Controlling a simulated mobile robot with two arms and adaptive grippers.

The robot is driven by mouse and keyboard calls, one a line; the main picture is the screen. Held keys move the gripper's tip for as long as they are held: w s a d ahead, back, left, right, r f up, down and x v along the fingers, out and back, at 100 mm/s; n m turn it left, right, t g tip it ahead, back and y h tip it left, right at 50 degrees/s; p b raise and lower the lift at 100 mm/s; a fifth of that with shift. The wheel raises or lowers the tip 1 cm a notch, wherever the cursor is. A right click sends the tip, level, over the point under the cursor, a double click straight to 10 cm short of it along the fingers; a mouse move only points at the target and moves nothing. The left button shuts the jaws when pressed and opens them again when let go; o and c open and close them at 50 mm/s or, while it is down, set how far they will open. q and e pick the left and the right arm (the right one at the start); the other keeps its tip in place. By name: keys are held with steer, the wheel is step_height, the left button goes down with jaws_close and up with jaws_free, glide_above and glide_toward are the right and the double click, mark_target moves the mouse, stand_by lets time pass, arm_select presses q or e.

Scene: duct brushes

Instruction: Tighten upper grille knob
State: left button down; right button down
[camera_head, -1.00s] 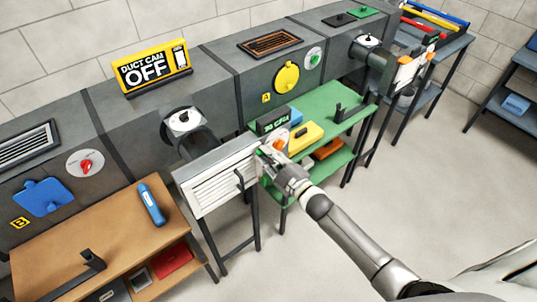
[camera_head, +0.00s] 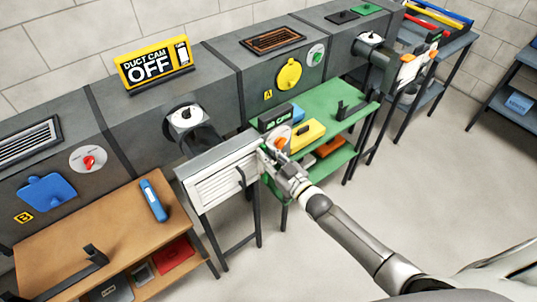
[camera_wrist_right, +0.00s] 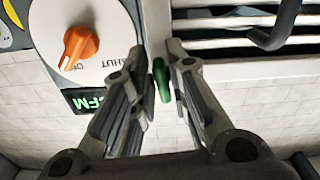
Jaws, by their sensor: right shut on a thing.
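The white louvred grille (camera_head: 222,180) stands on a dark stand at the mouth of a duct in the head view. Its slats and a dark hook-like handle (camera_wrist_right: 278,30) show at the upper right of the wrist view. A small green knob (camera_wrist_right: 162,82) sits beside the grille's edge, between the fingers of my right gripper (camera_wrist_right: 160,62). My right gripper (camera_head: 268,155) is shut on this knob at the grille's right side. In the head view the gripper mostly hides the knob. My left gripper is not in view.
An orange dial (camera_wrist_right: 80,46) on a white disc is close beside the gripper. A green bench (camera_head: 340,95) with a yellow box (camera_head: 307,134) stands behind. A wooden bench (camera_head: 100,225) with a blue tool (camera_head: 153,200) is at left. The floor in front is clear.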

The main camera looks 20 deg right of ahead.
steer(key=shift+m, duration=0.4)
steer(key=c, duration=1.5)
jaws_free()
steer(key=shift+c, duration=0.2)
steer(key=shift+s, duration=0.1)
steer(key=v, duration=1.2)
